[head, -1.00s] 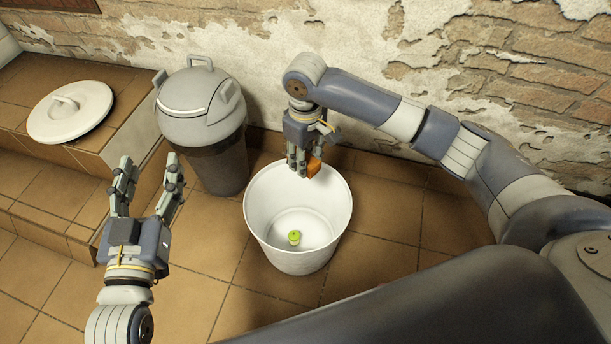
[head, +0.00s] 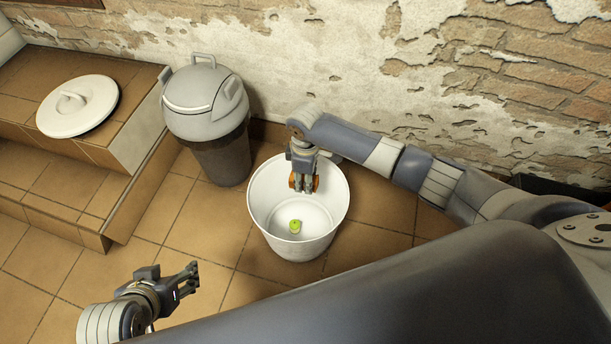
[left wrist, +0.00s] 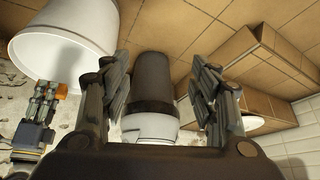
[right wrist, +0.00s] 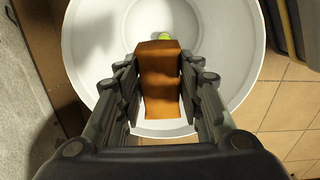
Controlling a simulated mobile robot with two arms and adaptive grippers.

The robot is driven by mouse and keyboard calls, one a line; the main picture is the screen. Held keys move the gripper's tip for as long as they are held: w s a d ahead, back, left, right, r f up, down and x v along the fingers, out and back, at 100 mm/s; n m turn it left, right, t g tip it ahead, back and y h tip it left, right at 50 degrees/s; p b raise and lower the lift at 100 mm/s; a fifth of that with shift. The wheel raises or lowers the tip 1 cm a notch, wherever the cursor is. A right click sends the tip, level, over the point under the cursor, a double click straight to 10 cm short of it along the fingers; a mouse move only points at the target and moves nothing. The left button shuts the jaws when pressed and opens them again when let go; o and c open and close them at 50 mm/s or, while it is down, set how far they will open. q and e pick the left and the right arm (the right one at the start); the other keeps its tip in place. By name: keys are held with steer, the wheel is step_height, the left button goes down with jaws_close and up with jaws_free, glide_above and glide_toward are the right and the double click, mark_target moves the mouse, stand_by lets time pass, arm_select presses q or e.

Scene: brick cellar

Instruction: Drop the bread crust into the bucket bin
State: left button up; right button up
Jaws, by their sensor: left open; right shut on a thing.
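The bread crust (right wrist: 160,85) is an orange-brown piece held between the fingers of my right gripper (head: 303,186). In the head view the crust (head: 315,184) shows only as a small orange edge beside the fingers. The white bucket bin (head: 262,222) stands on the tiled floor. My right gripper points down at its mouth, over the far part of the opening. In the right wrist view the bucket's inside (right wrist: 92,50) lies behind the crust. My left gripper (head: 192,280) is open and empty, left of and nearer than the bucket.
A small yellow-green object (head: 295,226) lies on the bucket's floor. A dark bin with a grey lid (head: 205,110) stands left of the bucket. A white round lid (head: 78,106) lies on the tiled step. A peeling brick wall (head: 400,60) closes the back.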

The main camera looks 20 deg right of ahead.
steer(key=shift+f+b, duration=0.75)
steer(key=shift+b, duration=0.2)
arm_select(q)
steer(key=w+d+r+t+h+b, duration=0.25)
steer(key=w+d+r+t, duration=0.25)
steer(key=w+r+t, duration=0.65)
arm_select(e)
steer(key=shift+f+p, duration=0.35)
steer(key=shift+f, duration=0.35)
steer(key=shift+f+b, duration=0.7)
steer(key=shift+b, duration=0.25)
arm_select(q)
steer(key=s+r+t+h+b, duration=0.1)
steer(key=r+t, duration=0.3)
steer(key=r, duration=0.5)
steer(key=s+d+r+t+h+b, duration=0.1)
steer(key=r+t, duration=0.3)
steer(key=r, duration=0.5)
steer(key=shift+s+r+m+h, duration=0.15)
steer(key=shift+s+m+h, duration=0.25)
steer(key=shift+s+h, duration=0.45)
arm_select(e)
steer(key=shift+f, duration=0.7)
arm_select(q)
steer(key=shift+t, duration=0.25)
arm_select(e)
steer(key=o, duration=0.9)
